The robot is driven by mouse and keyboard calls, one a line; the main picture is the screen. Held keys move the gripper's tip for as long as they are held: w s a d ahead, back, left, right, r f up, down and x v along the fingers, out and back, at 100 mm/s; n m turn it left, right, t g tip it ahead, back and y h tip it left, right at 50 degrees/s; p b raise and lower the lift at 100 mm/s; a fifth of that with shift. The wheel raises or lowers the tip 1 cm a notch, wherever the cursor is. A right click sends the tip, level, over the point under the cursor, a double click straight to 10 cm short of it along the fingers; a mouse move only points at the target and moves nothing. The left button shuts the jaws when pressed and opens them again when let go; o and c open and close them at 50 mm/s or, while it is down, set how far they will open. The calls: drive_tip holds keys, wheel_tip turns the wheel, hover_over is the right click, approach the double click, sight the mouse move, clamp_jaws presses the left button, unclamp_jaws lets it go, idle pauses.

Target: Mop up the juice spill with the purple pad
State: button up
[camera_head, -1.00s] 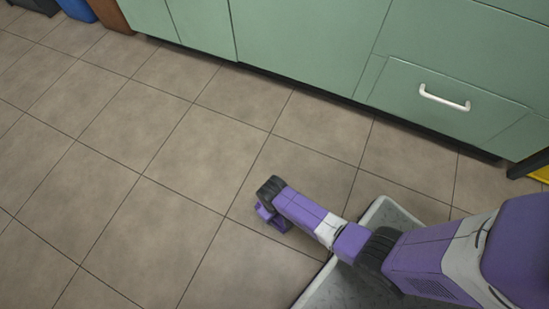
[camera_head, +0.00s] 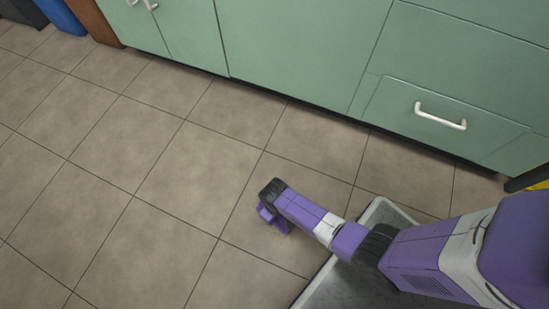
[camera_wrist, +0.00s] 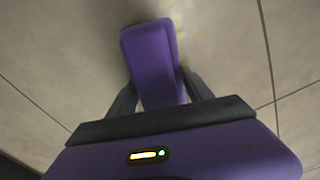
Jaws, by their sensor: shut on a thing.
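My gripper (camera_wrist: 160,82) is shut on the purple pad (camera_wrist: 155,58), which sticks out past both dark fingers in the wrist view. The pad is low over the tiled floor; I cannot tell if it touches. Pale yellow spots of the juice spill (camera_wrist: 179,22) lie on the floor just beyond and to the right of the pad, and some run along its right edge. Any juice under the pad is hidden. In the head view my gripper (camera_head: 272,214) is low over the floor, left of my base, and the spill is too faint to make out.
Green cabinets (camera_head: 300,45) with white handles (camera_head: 440,116) run along the back. A brown bin (camera_head: 95,22) and a blue bin (camera_head: 60,14) stand at the far left. A yellow thing (camera_head: 537,187) shows at the right edge. The tiled floor (camera_head: 110,220) on the left is clear.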

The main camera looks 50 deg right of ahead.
wheel_tip(320, 180, up, 2)
drive_tip(key=shift+a+r+p, duration=0.1)
drive_tip(key=shift+r+p, duration=0.15)
drive_tip(key=shift+p, duration=0.1)
wheel_tip(320, 180, up, 5)
drive_tip(key=p, duration=0.5)
drive_tip(key=shift+s+r, duration=0.1)
drive_tip(key=shift+r, duration=0.1)
drive_tip(key=shift+p, duration=0.3)
